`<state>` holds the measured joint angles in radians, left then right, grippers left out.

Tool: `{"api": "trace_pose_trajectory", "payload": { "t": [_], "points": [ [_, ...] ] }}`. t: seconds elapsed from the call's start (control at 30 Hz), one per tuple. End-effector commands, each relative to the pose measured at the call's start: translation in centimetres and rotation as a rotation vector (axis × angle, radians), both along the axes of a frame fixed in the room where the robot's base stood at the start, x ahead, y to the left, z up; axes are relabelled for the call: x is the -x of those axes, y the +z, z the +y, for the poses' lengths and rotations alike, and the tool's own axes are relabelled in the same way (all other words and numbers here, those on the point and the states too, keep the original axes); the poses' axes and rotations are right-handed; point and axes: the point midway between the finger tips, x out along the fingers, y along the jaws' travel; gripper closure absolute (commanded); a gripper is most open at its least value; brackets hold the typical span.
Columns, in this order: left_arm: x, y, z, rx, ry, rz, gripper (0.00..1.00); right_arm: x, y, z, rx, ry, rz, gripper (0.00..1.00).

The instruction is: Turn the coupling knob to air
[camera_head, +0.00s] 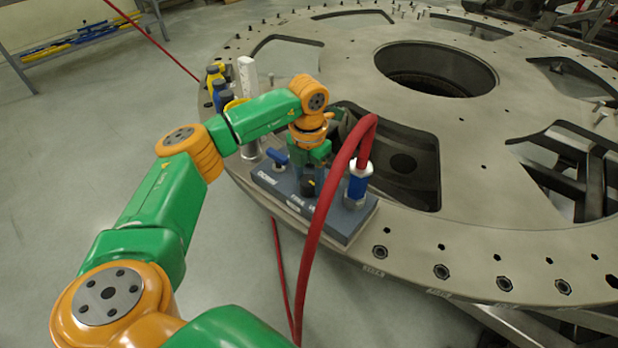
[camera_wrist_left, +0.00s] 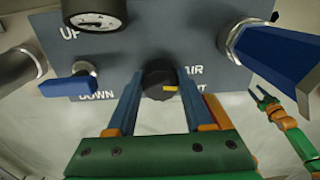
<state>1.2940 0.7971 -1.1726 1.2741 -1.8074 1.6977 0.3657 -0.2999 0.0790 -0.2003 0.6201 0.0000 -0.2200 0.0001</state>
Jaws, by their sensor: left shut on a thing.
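The coupling knob (camera_wrist_left: 157,76) is black and round with a yellow pointer mark, set on a blue-grey panel (camera_wrist_left: 150,42). The yellow mark points right in the wrist view, just below the AIR label (camera_wrist_left: 192,70). My left gripper (camera_wrist_left: 156,88) has one blue finger on each side of the knob and is shut on it. In the head view my left gripper (camera_head: 310,172) reaches down to the panel, and its wrist hides part of it. My right gripper (camera_wrist_left: 266,94) shows small at the right of the wrist view, its fingers apart, away from the panel.
A blue lever (camera_wrist_left: 70,86) stands left of the knob by the DOWN label. A blue-sleeved fitting (camera_head: 359,183) with a red hose (camera_head: 325,205) rises close to my gripper. A gauge (camera_wrist_left: 93,12) sits above. The panel lies on a large turret plate (camera_head: 480,200) with openings.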

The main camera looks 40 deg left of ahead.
Motion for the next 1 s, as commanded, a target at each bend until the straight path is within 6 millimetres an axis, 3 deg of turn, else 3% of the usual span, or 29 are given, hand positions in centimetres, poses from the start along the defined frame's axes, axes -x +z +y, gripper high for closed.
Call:
{"api": "trace_pose_trajectory", "payload": {
  "t": [0.33,0.87,0.9,1.0],
  "points": [
    [-0.13,0.19,0.05,0.0,0.129,-0.006,1.0,0.0,0.25,-0.01,0.0,0.0,0.0,0.5],
    [-0.15,0.2,0.07,0.0,0.154,-0.008,1.0,0.01,0.27,-0.03,0.0,0.0,0.0,0.5],
    [-0.15,0.2,0.07,0.0,0.154,-0.008,0.46,0.01,0.27,-0.03,0.001,0.0,0.0,0.5],
    [-0.12,0.17,0.06,0.0,0.153,-0.006,0.19,0.01,0.27,-0.04,0.001,0.0,0.0,0.5]
  ]
}}
